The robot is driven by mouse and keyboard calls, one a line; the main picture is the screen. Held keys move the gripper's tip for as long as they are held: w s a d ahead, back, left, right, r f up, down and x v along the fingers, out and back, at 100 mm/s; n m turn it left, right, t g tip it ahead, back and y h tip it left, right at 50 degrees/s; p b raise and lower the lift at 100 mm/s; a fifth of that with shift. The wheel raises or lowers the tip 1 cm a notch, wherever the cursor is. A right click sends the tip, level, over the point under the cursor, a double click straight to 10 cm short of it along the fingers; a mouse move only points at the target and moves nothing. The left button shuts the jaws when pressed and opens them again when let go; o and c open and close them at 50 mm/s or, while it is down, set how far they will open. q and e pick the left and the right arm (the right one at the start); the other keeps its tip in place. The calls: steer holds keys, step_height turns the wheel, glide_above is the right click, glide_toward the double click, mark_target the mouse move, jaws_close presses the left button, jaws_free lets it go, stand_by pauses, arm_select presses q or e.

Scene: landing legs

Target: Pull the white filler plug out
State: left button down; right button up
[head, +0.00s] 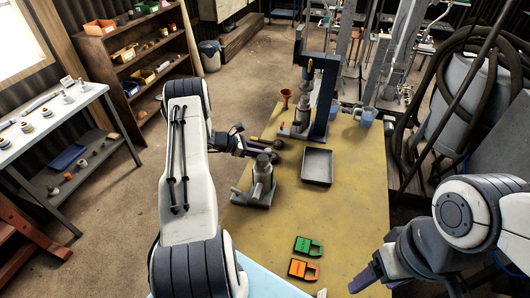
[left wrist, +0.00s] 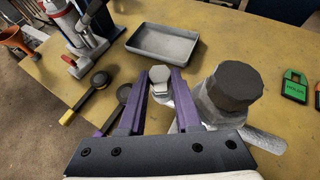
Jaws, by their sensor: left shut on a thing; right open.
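In the left wrist view a small whitish-grey plug with a faceted head (left wrist: 160,76) sits between the purple fingers of my left gripper (left wrist: 158,82), which are shut on it. Its lower end is hidden, so I cannot tell whether it is still seated. Just right of it stands a grey metal body with a dark faceted top (left wrist: 232,88). In the head view this grey body (head: 262,180) stands on the yellow table, with my left gripper (head: 268,146) at its top. My right gripper (head: 366,281) is open and empty at the table's front right.
A grey tray (head: 317,180) lies right of the metal body. Behind stand a dark upright stand (head: 325,105) and an orange funnel (head: 285,97). A green tag (head: 308,246) and an orange tag (head: 303,269) lie near the front. The table's right side is mostly clear.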

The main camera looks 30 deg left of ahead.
arm_select(q)
steer(key=shift+r+p, duration=1.45)
steer(key=shift+r, duration=1.2)
